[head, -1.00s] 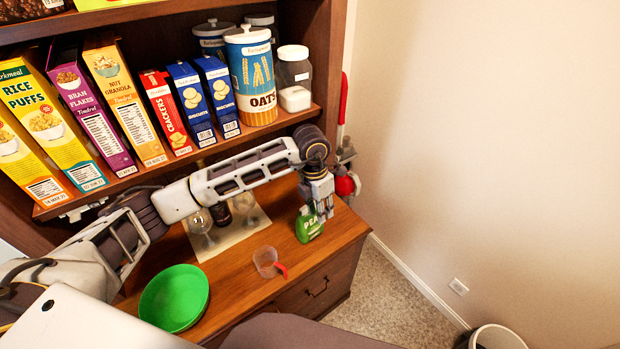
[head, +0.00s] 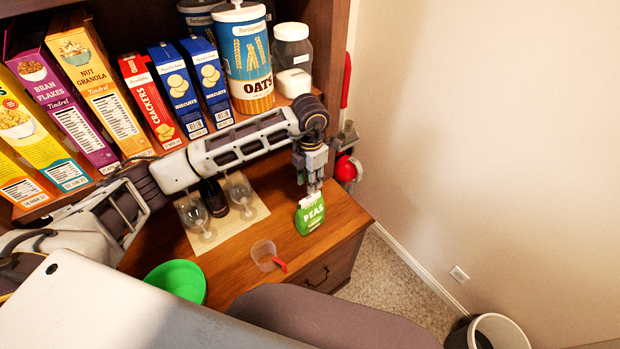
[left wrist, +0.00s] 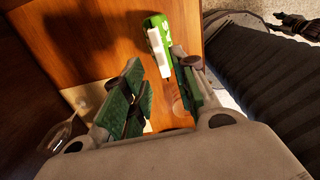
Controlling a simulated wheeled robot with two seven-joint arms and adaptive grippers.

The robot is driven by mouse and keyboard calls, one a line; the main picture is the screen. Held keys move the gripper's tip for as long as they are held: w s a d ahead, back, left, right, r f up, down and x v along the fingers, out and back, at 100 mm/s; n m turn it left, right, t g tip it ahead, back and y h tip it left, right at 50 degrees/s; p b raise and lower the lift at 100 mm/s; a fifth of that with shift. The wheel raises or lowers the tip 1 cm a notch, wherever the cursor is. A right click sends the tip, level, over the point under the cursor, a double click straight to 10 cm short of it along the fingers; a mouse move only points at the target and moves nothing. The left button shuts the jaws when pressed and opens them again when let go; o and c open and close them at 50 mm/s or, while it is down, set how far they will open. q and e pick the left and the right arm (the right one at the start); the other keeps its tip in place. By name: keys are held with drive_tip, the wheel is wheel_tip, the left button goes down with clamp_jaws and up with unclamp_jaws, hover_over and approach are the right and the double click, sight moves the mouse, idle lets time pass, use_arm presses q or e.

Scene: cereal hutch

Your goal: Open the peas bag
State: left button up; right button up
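The green peas bag (head: 310,214) stands near the right end of the wooden counter, its label facing the head camera. In the left wrist view the bag (left wrist: 161,28) shows beyond the fingertips, with a white strip, perhaps a clip (left wrist: 158,54), along its top. My left gripper (head: 314,187) points down just above the bag's top. In the left wrist view its two fingers (left wrist: 160,88) are apart, with nothing seen held between them. Whether a fingertip touches the strip cannot be told.
A clear cup with a red handle (head: 264,254) stands close to the bag. A green bowl (head: 176,280) and glasses on a mat (head: 255,212) lie farther left. Cereal boxes (head: 105,95) and an oats canister (head: 246,60) fill the shelf above. A bin (head: 500,331) stands at lower right.

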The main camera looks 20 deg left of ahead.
sight(310, 196)
use_arm(q)
drive_tip(key=shift+f, duration=0.5)
drive_tip(key=shift+f+b, duration=0.65)
drive_tip(key=shift+f, duration=0.4)
drive_tip(key=shift+f+b, duration=0.3)
drive_tip(key=shift+f, duration=0.4)
use_arm(e)
drive_tip(key=shift+w+a+f, duration=0.15)
drive_tip(key=shift+w+f, duration=0.1)
drive_tip(key=shift+f, duration=0.25)
drive_tip(key=shift+w+a+f, duration=0.15)
drive_tip(key=shift+w+f, duration=0.05)
drive_tip(key=shift+f, duration=0.25)
drive_tip(key=shift+d, duration=0.25)
use_arm(q)
drive_tip(key=shift+f+b, duration=0.45)
drive_tip(key=shift+f, duration=0.1)
use_arm(e)
drive_tip(key=shift+a+f, duration=0.3)
drive_tip(key=shift+f, duration=0.15)
use_arm(q)
drive_tip(key=shift+f+b, duration=0.65)
drive_tip(key=shift+f, duration=0.15)
use_arm(e)
drive_tip(key=shift+d+f, duration=0.25)
drive_tip(key=shift+f, duration=0.4)
